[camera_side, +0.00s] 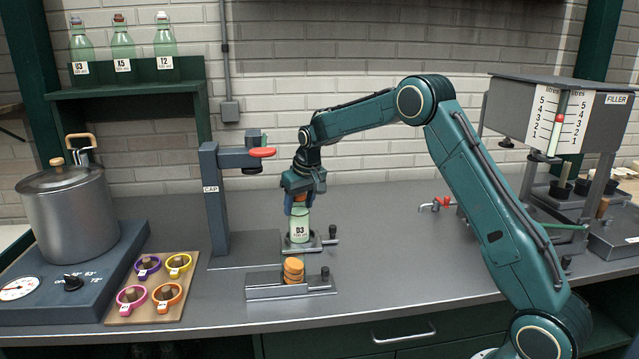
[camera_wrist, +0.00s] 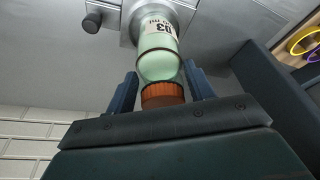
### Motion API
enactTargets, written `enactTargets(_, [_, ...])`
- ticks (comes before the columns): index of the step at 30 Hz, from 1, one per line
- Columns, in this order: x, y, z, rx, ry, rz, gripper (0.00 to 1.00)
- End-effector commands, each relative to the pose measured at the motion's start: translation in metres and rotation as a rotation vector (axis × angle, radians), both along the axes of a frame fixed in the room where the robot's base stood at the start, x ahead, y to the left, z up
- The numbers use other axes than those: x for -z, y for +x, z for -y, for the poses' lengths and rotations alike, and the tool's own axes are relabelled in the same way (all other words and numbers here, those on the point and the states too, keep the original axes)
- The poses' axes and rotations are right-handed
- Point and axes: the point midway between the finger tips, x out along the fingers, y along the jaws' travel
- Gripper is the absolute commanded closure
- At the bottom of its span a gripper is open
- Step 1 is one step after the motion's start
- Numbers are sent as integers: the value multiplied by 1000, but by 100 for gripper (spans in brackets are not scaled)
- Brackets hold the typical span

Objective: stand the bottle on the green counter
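A pale green bottle (camera_side: 299,229) with a white "03"-like label stands upright at the small metal station beside the CAP post. Its orange-brown cap (camera_wrist: 163,95) shows in the wrist view, with the bottle body (camera_wrist: 158,62) beyond it. My gripper (camera_side: 299,197) is over the bottle's top, pointing down. No green counter top is evident; the counter (camera_side: 400,260) has a grey top and green cabinet fronts.
The CAP post (camera_side: 216,205) with a red-handled arm stands left of the bottle. A tray with stacked orange caps (camera_side: 293,270) is in front. A pot (camera_side: 70,210) and ring board (camera_side: 153,288) are left, the FILLER (camera_side: 560,115) right. Open counter lies right of the bottle.

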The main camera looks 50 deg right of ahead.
Motion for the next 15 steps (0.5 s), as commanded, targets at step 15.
enactTargets(15, [-18, 1, 0, 0, -1, 4, 67])
